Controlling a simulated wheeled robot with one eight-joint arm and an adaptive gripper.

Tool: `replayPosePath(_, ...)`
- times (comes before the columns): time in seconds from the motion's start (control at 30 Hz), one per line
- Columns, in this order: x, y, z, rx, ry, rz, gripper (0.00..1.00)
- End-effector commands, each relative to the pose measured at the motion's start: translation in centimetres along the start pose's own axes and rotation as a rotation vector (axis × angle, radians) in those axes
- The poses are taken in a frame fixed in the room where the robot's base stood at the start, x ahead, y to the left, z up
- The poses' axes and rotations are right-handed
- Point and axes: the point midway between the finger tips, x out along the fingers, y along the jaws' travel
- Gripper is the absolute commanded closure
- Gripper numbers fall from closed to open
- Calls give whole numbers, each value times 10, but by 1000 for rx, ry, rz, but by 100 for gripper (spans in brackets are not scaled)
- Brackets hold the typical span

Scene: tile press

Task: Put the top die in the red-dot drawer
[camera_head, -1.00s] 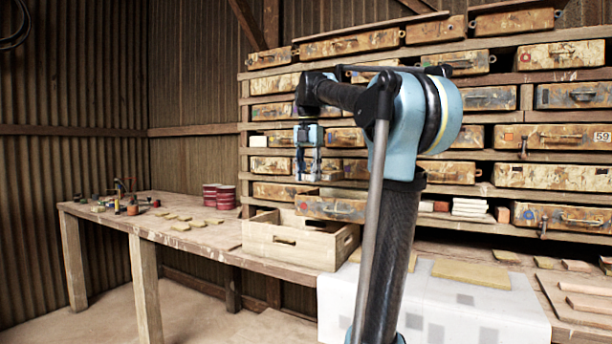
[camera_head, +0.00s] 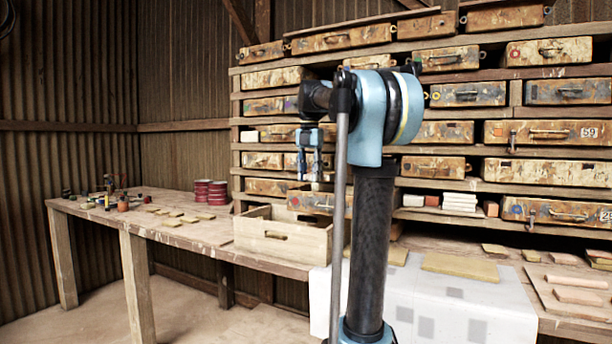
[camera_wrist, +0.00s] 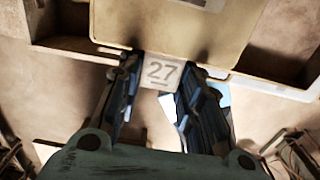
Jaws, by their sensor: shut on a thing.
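My gripper (camera_head: 311,178) hangs pointing down in front of the drawer rack, above the pale wooden crate. In the wrist view its fingers (camera_wrist: 160,78) are shut on a small pale grey block marked 27 (camera_wrist: 162,73), which I take to be the die. A flat tan panel (camera_wrist: 170,25) with a pale rim lies beyond the block; I cannot tell whether they touch. A red mark shows on an upper right drawer (camera_head: 575,50).
The open wooden crate (camera_head: 285,242) stands on the long workbench (camera_head: 180,236). Red tins (camera_head: 210,191), tan tiles and small tools lie to the left. A white sheet (camera_head: 430,305) covers the bench at right. The rack's other drawers (camera_head: 555,132) stand close behind my arm.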

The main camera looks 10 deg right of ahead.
Motion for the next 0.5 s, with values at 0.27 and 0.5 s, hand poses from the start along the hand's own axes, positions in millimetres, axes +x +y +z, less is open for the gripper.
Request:
replayPosePath(0.27, 7, -1, 21, 2, 0, 0, 100)
replayPosePath(0.5, 14, -1, 36, 2, 0, 0, 100)
